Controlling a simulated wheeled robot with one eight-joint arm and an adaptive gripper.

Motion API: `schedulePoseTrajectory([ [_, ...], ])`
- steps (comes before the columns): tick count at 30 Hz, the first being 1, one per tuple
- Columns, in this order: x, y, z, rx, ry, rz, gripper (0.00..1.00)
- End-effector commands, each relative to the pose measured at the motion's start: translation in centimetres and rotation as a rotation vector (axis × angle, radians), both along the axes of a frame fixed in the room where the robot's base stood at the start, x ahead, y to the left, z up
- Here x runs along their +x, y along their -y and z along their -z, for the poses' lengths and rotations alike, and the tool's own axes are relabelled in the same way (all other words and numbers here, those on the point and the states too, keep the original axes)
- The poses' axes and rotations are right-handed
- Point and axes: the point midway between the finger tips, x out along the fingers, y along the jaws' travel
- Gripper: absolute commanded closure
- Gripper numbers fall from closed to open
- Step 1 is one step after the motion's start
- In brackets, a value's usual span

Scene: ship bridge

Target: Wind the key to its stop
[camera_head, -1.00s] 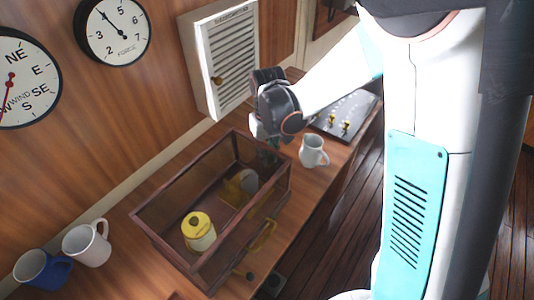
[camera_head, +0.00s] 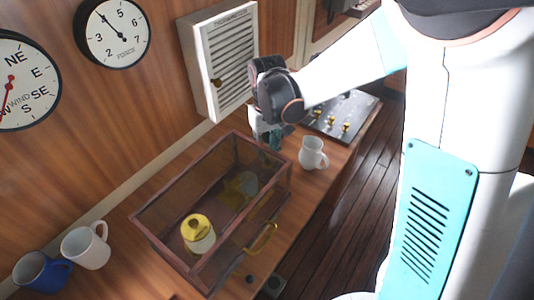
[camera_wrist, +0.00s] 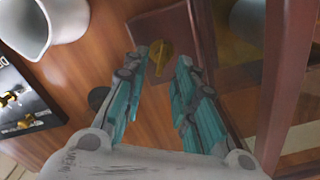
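A yellow-brass key (camera_wrist: 161,56) stands on a dark brown block or plate (camera_wrist: 185,32) in the wrist view. My gripper (camera_wrist: 162,60) is open, with its teal fingers apart on either side of the key's line. I cannot tell whether either finger touches the key. In the head view my gripper (camera_head: 269,138) points down just behind the far end of the glass case; the key is not discernible there.
A white jug (camera_head: 313,153) is to the right, before a control panel (camera_head: 340,115). Mugs (camera_head: 86,246) stand front left. A louvred wall box (camera_head: 220,60) is behind.

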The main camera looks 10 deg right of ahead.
Motion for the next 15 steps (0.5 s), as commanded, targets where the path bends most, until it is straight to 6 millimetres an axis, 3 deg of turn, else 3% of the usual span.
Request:
schedulePoseTrajectory([
  [6, 0.0, 0.0, -4.7, 0.0, 0.0, 0.0, 0.74],
  [15, 0.0, 0.0, -8.3, 0.0, 0.0, 0.0, 0.74],
])
